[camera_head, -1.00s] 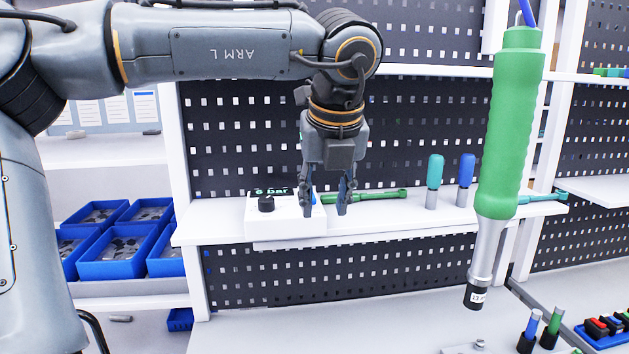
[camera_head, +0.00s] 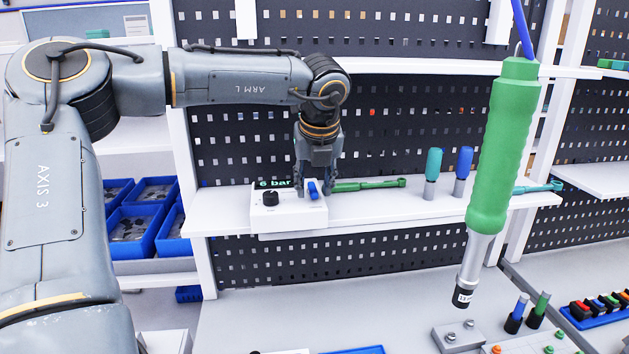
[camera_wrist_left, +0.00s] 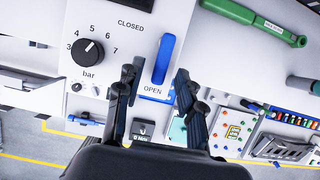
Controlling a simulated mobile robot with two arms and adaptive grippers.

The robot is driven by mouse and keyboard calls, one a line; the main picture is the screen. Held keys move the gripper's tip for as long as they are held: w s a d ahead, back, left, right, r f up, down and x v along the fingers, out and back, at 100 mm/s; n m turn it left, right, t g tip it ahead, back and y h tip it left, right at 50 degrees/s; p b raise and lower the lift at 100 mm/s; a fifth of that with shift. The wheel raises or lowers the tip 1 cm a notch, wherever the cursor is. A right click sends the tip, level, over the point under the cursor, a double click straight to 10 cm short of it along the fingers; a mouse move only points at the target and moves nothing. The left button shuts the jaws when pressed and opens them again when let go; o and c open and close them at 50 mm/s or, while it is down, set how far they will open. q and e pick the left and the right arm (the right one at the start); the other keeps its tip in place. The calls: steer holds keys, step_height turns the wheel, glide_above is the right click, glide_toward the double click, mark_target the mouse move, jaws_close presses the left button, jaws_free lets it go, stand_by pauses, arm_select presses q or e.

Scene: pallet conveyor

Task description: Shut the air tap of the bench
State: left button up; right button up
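The air tap is a blue lever (camera_head: 313,190) on a white control box (camera_head: 285,218) on the bench shelf. In the left wrist view the blue lever (camera_wrist_left: 163,58) lies with its near end beside the OPEN label; CLOSED is printed up and to its left. My left gripper (camera_head: 314,189) points down at the box. In the left wrist view its two fingers (camera_wrist_left: 157,77) are apart, one on each side of the lever's lower end, with visible gaps. I cannot tell how high the tips are above the box. My right gripper is not in view.
The box has a black knob (camera_head: 270,197) and a display reading 6 bar. A green wrench (camera_head: 365,185) lies right of the box. Teal (camera_head: 433,165) and blue (camera_head: 463,165) handled tools stand farther right. A green hanging tool (camera_head: 503,150) hangs in front of the shelf.

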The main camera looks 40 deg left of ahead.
arm_select(q)
jaws_close()
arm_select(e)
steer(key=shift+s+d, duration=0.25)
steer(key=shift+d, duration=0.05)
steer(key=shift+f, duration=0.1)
